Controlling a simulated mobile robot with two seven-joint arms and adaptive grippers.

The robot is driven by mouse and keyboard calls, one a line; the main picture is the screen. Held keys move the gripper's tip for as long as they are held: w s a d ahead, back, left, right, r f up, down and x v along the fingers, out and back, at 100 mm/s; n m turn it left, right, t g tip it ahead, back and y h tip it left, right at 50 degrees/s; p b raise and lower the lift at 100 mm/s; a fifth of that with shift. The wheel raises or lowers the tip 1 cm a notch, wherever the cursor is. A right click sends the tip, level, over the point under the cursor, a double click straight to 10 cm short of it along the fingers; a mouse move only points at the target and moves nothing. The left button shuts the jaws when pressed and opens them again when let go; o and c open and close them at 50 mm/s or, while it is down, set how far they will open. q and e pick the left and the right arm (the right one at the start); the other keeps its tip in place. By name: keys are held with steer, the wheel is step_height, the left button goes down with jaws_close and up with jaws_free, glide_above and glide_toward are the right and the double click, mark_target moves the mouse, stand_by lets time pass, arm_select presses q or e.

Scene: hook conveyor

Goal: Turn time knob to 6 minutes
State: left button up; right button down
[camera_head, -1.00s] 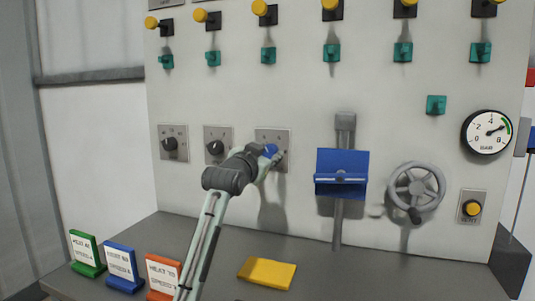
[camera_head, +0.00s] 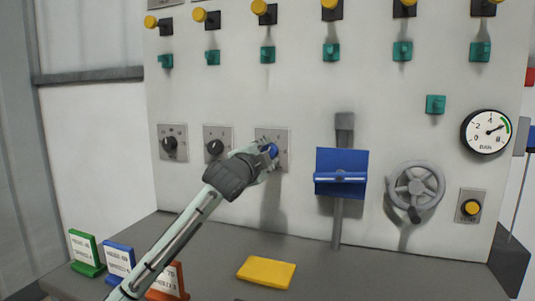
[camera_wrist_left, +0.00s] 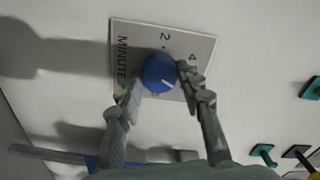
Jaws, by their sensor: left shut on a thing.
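The blue time knob (camera_wrist_left: 160,73) sits on a grey plate (camera_wrist_left: 203,50) marked MINUTE, with the numbers 2 and 4 visible. My right gripper is not in view.
Two black knobs (camera_head: 169,143) (camera_head: 215,147) are left of the plate. A blue lever block (camera_head: 341,168) and a grey handwheel (camera_head: 416,190) are to the right.

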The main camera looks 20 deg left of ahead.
arm_select(q)
steer(key=shift+m, duration=0.6)
steer(key=o, duration=1.2)
steer(key=shift+c, duration=0.2)
steer(key=s, duration=1.2)
steer(key=shift+a, duration=0.2)
steer(key=shift+s+f, duration=0.1)
